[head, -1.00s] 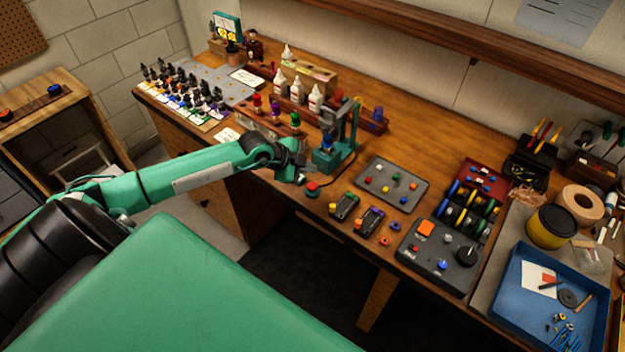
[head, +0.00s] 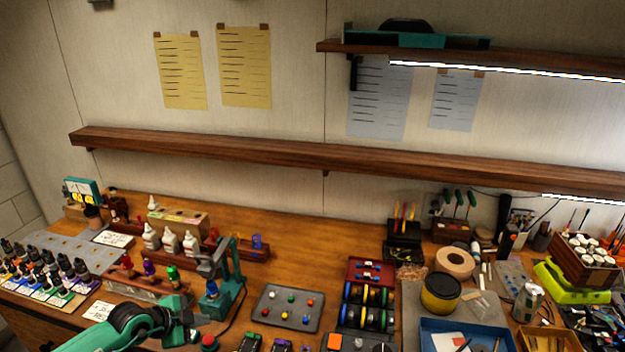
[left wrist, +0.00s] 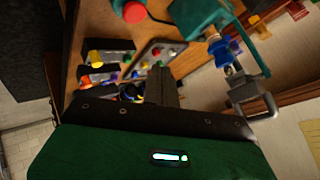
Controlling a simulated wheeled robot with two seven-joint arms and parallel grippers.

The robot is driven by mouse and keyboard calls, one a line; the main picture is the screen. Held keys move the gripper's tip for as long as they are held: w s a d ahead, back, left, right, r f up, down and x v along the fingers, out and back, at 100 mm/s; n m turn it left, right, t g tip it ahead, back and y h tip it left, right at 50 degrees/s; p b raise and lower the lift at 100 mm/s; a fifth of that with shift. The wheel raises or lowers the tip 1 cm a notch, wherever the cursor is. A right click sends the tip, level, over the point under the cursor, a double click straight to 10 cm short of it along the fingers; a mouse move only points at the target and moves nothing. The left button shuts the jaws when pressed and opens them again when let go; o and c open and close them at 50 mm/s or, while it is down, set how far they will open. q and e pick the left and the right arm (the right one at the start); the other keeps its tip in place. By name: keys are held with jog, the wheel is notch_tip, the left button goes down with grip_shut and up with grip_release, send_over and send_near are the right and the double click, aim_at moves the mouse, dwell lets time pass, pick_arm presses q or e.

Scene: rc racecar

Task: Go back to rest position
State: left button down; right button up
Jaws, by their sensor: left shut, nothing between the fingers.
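My left arm comes in at the bottom left of the head view. My left gripper (head: 192,326) is over the front part of the bench, just left of the teal press (head: 236,284) and close to the red button (head: 209,341). In the left wrist view the dark fingers (left wrist: 163,82) are together with nothing held. The press also shows there at upper right (left wrist: 200,14), with a blue piece (left wrist: 221,50) in it. The red button is at the top (left wrist: 134,11). My right gripper is in neither view.
A grey tray with coloured knobs (head: 285,322) lies right of the press. White bottles (head: 170,242) and a rack of coloured pieces (head: 135,286) stand behind and left of the gripper. A long wooden shelf (head: 300,157) crosses the wall above.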

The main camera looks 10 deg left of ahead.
pick_arm(q)
jog(key=s+d+r+n+t+h, duration=0.3)
jog(key=d+r+n+t, duration=0.2)
jog(key=d+r+t, duration=0.6)
jog(key=s+a+f+n+g+y, duration=0.45)
jog(key=s+n+y, duration=0.35)
jog(key=n+y, duration=0.3)
jog(key=s+d+f+m+g+h, duration=0.1)
jog(key=s+d+f+g+h, duration=0.25)
jog(key=s, duration=0.55)
jog(key=s+d+f+m+g, duration=0.25)
jog(key=s+f+g, duration=0.35)
jog(key=s, duration=0.4)
notch_tip(320, 180, down, 35)
jog(key=s+g+b, duration=0.1)
jog(key=g+b, duration=0.2)
jog(key=s+a+f+g+b, duration=0.1)
jog(key=s+a+f+b, duration=0.1)
jog(key=s+f, duration=1.7)
jog(key=shift+a+f, duration=0.35)
jog(key=shift+f, duration=0.45)
